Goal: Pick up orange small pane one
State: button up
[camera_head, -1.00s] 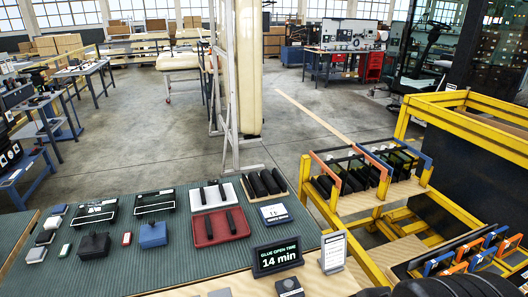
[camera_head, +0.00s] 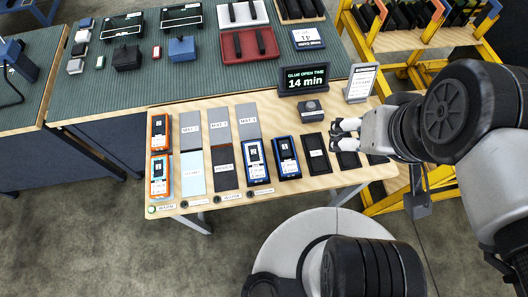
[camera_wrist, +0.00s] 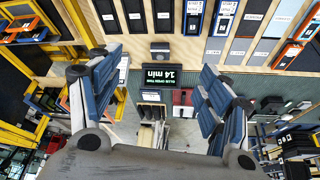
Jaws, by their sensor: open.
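Two small orange-framed panes lie at the left end of the wooden table in the head view: an upper pane (camera_head: 160,134) and a lower pane (camera_head: 160,177). I cannot read which is one. In the wrist view, orange-edged panes also show at the right edge, one (camera_wrist: 308,27) above another (camera_wrist: 288,56). My gripper (camera_head: 338,132) is open and empty above the right part of the table, well to the right of both panes. In the wrist view my gripper (camera_wrist: 160,78) has its two fingers spread wide with nothing between them.
Blue-framed panes (camera_head: 257,161), grey plates (camera_head: 219,124) and black plates (camera_head: 315,153) lie between. A glue timer sign (camera_head: 304,79) and a label stand (camera_head: 361,83) rise at the back. A yellow trolley (camera_head: 353,40) stands at the upper right.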

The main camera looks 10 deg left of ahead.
aim_at(160, 168)
jog(key=u, duration=1.65)
jog(key=i+j, duration=0.15)
jog(key=j, duration=0.25)
jog(key=i+j, duration=0.1)
jog(key=j, duration=0.35)
jog(key=i+j, duration=0.15)
jog(key=j, duration=0.25)
